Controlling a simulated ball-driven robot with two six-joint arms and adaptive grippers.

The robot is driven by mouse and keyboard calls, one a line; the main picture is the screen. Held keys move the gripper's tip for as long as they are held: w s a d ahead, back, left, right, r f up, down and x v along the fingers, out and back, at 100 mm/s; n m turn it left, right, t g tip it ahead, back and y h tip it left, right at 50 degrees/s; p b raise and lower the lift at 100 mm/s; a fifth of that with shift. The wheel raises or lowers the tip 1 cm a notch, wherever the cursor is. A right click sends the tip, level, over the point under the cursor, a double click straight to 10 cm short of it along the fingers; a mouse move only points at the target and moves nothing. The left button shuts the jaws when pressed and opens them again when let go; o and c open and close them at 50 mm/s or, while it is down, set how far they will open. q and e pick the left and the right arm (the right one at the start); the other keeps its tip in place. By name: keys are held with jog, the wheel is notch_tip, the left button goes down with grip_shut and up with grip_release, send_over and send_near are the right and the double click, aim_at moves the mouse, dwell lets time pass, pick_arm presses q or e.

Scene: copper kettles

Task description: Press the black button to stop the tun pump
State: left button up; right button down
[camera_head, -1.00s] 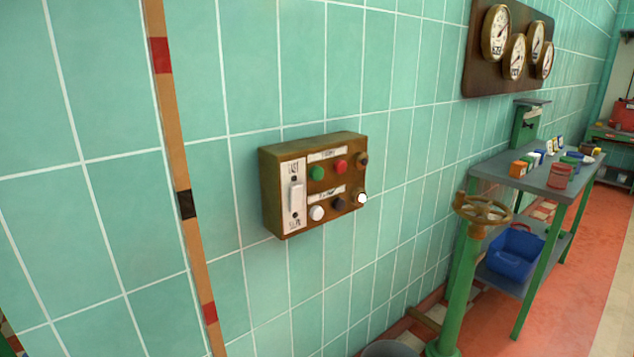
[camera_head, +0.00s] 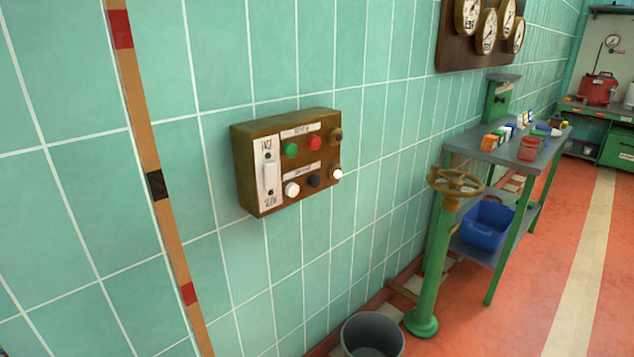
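A brown control box (camera_head: 249,175) is fixed to the green tiled wall, left of the picture's middle. Its lower row has a white button (camera_head: 291,189), the black button (camera_head: 314,181) and a bright white lamp or button (camera_head: 337,174). The upper row has a green button (camera_head: 290,149), a red button (camera_head: 314,143) and a dark brass knob (camera_head: 336,136). A white rocker switch (camera_head: 269,178) is on its left side. The labels are too small to read surely. Neither of my grippers is in view.
A green valve stand with a brass handwheel (camera_head: 457,182) and a grey bucket (camera_head: 372,336) stand by the wall at lower right. A workbench (camera_head: 488,150) with small items and a blue bin (camera_head: 487,224) is beyond. Open red floor (camera_head: 540,290) lies at right.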

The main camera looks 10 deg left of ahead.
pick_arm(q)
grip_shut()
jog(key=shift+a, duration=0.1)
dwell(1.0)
